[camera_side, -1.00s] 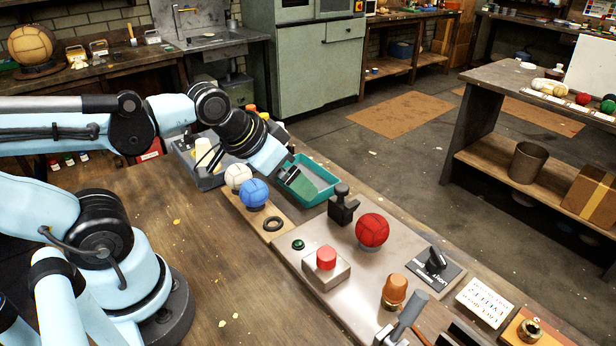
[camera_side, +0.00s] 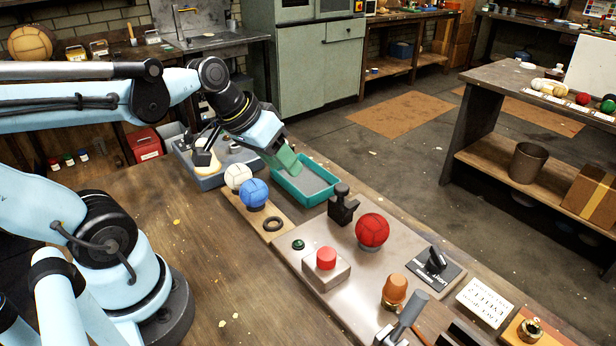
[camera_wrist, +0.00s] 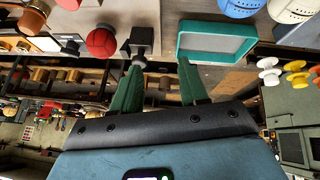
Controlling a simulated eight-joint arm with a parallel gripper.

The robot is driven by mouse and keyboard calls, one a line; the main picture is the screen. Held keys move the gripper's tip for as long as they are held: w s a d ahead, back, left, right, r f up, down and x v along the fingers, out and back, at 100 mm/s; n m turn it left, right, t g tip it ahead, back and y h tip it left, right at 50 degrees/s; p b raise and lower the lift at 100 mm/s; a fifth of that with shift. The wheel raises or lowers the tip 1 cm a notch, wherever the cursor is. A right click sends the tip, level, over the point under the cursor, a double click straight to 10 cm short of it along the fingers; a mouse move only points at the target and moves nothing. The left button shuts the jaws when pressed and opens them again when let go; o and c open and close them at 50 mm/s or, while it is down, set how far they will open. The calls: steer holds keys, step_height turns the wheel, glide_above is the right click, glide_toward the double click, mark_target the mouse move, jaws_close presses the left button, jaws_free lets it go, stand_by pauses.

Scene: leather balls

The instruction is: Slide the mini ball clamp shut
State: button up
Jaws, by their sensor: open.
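My gripper (camera_side: 288,163) is over the teal tray, up and left of the clamp. In the wrist view its green fingers (camera_wrist: 161,63) are apart with nothing between them. The left fingertip overlaps the clamp's knob in the picture; contact is not visible.
The teal tray (camera_side: 332,195) lies below my gripper. A blue ball (camera_side: 254,193), a white ball (camera_side: 237,176) and a black ring (camera_side: 272,224) are on a wooden strip. A red button (camera_side: 326,259) and black switch (camera_side: 437,260) stand on the plate.

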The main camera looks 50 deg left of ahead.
mark_target(341, 195)
steer(key=a, duration=0.1)
steer(key=a+r+n+h, duration=0.1)
steer(key=a+r+n, duration=0.1)
steer(key=shift+w+a+r+h, duration=0.15)
steer(key=shift+w+a+h, duration=0.15)
steer(key=shift+w, duration=0.1)
steer(key=c, duration=0.7)
steer(key=shift+w+a+r, duration=0.1)
steer(key=shift+w, duration=0.05)
jaws_close()
steer(key=w+d+f, duration=0.5)
steer(key=w+f, duration=0.1)
steer(key=f, duration=0.2)
steer(key=shift+w+d+f, duration=0.3)
steer(key=shift+w+d, duration=0.1)
steer(key=shift+d, duration=0.1)
steer(key=shift+d, duration=1.65)
